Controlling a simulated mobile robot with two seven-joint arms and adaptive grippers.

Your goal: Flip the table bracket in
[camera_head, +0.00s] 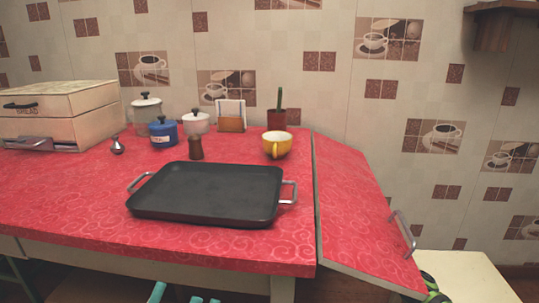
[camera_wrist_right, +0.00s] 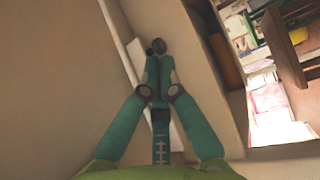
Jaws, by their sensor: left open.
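The red-topped table (camera_head: 60,215) has a hinged leaf (camera_head: 355,205) on its right side, raised close to the level of the top, with a metal handle (camera_head: 403,233) at its outer edge. The underside of the leaf is hidden in the head view, and I cannot make out the bracket there. My left gripper (camera_head: 180,296) is open and empty at the bottom edge, in front of the table. In the right wrist view, my right gripper (camera_wrist_right: 158,70) has its teal fingers together. A pale bar (camera_wrist_right: 133,55) runs behind them; I cannot tell whether they touch it.
A black griddle pan (camera_head: 205,190) lies on the table near the front. A yellow cup (camera_head: 277,144) stands close to the leaf's hinge line. A pale surface (camera_head: 470,275) shows at the lower right.

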